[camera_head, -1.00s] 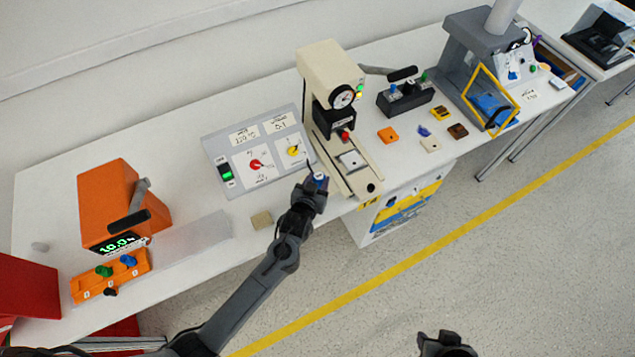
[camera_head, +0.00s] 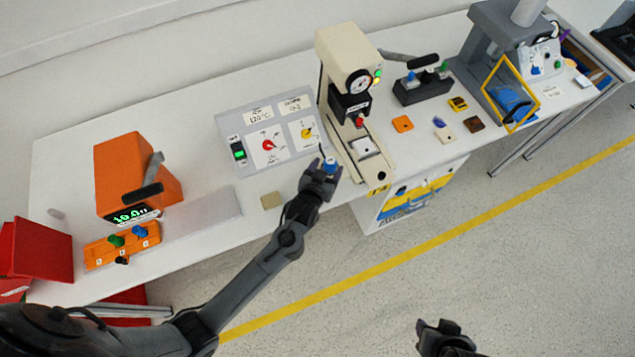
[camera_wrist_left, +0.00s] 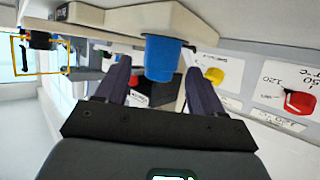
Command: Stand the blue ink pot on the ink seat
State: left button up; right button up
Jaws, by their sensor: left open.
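The blue ink pot (camera_head: 329,165) shows at the tip of my left gripper (camera_head: 323,172), just left of the cream press's base. In the left wrist view the pot is a plain blue cylinder (camera_wrist_left: 162,58) between the two dark fingers of my left gripper (camera_wrist_left: 158,88). The fingers are spread, with a gap on each side of the pot. The pot's far end overlaps a cream part (camera_wrist_left: 120,17); I cannot tell whether they touch. I cannot make out the ink seat for certain. My right gripper (camera_head: 445,335) is low in the head view, away from the table; its jaws are unclear.
The cream press (camera_head: 346,58) stands right of my left gripper. A grey dial panel (camera_head: 270,132) lies behind it. A tan block (camera_head: 271,200) is to the left, with an orange machine (camera_head: 135,175) beyond. Small coloured pieces (camera_head: 402,124) lie right of the press.

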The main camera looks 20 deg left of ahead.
pick_arm(q)
jog(key=s+a+r+m+g, duration=0.1)
jog(key=s+r+g, duration=0.1)
jog(key=s, duration=0.7)
jog(key=s+a+r+m+g+p, duration=0.1)
jog(key=s+a+r+g, duration=0.1)
jog(key=s, duration=0.8)
jog(key=s+a+r+g+h, duration=0.1)
jog(key=s+g, duration=0.4)
jog(key=s, duration=0.5)
notch_tip(320, 180, up, 3)
jog(key=shift+a+f+m+g, duration=0.15)
jog(key=shift+a+m+g, duration=0.25)
jog(key=shift+a, duration=0.05)
notch_tip(320, 180, up, 26)
jog(key=p, duration=2.5)
jog(key=shift+f+p, duration=0.25)
jog(key=shift+p, duration=0.15)
